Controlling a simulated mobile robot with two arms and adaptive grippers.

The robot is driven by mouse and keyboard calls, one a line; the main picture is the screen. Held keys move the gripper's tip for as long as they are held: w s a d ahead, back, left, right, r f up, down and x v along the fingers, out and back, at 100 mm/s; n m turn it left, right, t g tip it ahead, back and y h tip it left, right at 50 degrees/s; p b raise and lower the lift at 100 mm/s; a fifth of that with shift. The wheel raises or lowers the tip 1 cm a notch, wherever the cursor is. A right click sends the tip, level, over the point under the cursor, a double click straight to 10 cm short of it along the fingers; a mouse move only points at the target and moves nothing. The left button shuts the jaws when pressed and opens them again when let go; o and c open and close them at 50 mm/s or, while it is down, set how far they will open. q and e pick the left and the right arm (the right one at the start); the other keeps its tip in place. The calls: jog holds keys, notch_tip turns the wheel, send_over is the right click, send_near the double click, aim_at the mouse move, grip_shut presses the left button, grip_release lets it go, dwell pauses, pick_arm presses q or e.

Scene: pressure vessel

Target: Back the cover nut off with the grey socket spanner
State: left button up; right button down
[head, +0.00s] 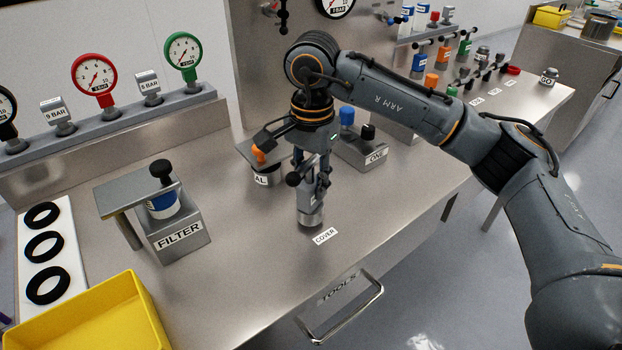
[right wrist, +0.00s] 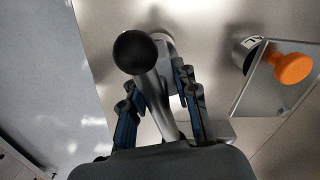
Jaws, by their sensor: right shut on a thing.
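My right gripper (head: 311,180) points down over the bench and is shut on the grey socket spanner. The spanner shows in the right wrist view as a grey shaft (right wrist: 158,98) between my fingers (right wrist: 160,105), with a black ball on its handle (right wrist: 137,52). In the head view this ball is left of the fingers. Below the fingers is a short silver cylinder (head: 310,215), behind the COVER label (head: 325,236). I cannot tell whether it is the spanner's socket or the cover part. The cover nut is not clearly visible. My left gripper is out of view.
A pot with a flat plate and orange knob (head: 258,154) stands close left of my gripper. A block labelled ONE (head: 362,154) is behind it. The FILTER block (head: 178,232), a yellow bin (head: 95,318) and gauges (head: 95,78) are left. The front bench is clear above a drawer handle (head: 345,310).

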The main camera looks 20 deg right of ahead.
aim_at(311, 159)
jog(key=shift+r+p, duration=2)
jog(key=shift+r, duration=1.6)
jog(key=r+p, duration=0.1)
jog(key=p, duration=1.3)
jog(key=shift+w+r+m, duration=0.1)
jog(key=shift+r+m, duration=0.2)
jog(key=shift+f+p, duration=0.2)
jog(key=shift+p, duration=0.6)
jog(key=shift+f, duration=0.1)
jog(key=shift+f+b, duration=0.2)
jog(key=shift+b, duration=0.5)
jog(key=shift+f+b, duration=3.85)
jog(key=shift+b, duration=0.2)
